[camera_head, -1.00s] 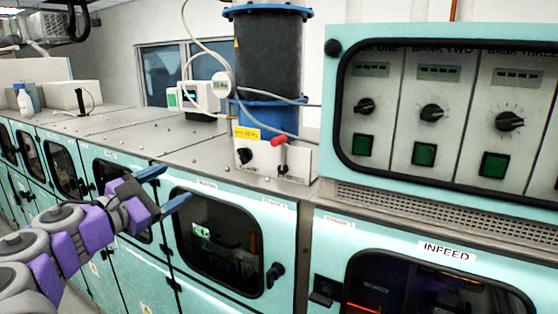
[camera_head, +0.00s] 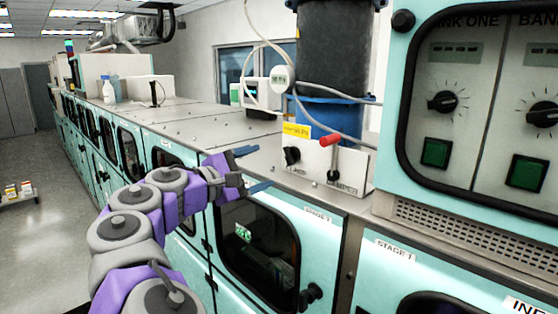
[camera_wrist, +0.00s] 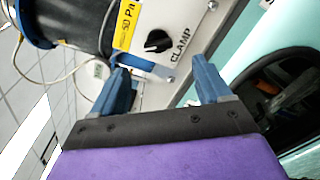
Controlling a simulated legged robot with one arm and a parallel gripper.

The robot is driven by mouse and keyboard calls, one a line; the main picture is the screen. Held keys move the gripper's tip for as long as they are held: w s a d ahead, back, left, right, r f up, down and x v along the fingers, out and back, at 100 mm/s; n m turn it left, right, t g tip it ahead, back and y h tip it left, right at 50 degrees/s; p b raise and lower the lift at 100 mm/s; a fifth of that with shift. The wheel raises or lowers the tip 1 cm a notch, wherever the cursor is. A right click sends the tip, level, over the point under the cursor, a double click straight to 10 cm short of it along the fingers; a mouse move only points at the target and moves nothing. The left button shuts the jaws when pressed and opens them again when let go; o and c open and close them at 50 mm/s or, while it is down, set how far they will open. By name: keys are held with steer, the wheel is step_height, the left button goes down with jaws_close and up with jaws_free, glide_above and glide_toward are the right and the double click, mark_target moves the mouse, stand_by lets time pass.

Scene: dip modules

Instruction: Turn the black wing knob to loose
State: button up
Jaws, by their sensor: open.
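The black wing knob (camera_head: 292,155) sits on the left part of the white front plate (camera_head: 350,170) below the dark canister. In the wrist view the knob (camera_wrist: 158,41) lies ahead of the fingers, beside the word CLAMP. My gripper (camera_head: 254,169) is open and empty, to the left of the knob and apart from it. Its two blue fingers also show in the wrist view (camera_wrist: 163,85), with clear space between them and the knob.
A red-tipped lever (camera_head: 330,141) stands on the same plate, right of the knob. The dark canister (camera_head: 334,50) with blue flanges and loose pale hoses rises behind. A control panel (camera_head: 480,110) is at right. The grey bench top (camera_head: 190,125) at left is mostly clear.

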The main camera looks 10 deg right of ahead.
mark_target(287, 158)
steer(key=x, duration=0.3)
steer(key=s+x, duration=0.1)
steer(key=x, duration=0.1)
steer(key=shift+w+d, duration=0.15)
steer(key=shift+d, duration=0.4)
steer(key=w, duration=0.3)
steer(key=shift+w, duration=0.2)
steer(key=d, duration=0.3)
steer(key=shift+d, duration=0.3)
steer(key=shift+a, duration=0.2)
steer(key=shift+c, duration=1.2)
steer(key=shift+w+a, duration=0.1)
steer(key=shift+a, duration=0.8)
steer(key=c, duration=0.4)
steer(key=shift+d, duration=0.25)
steer(key=c, duration=0.4)
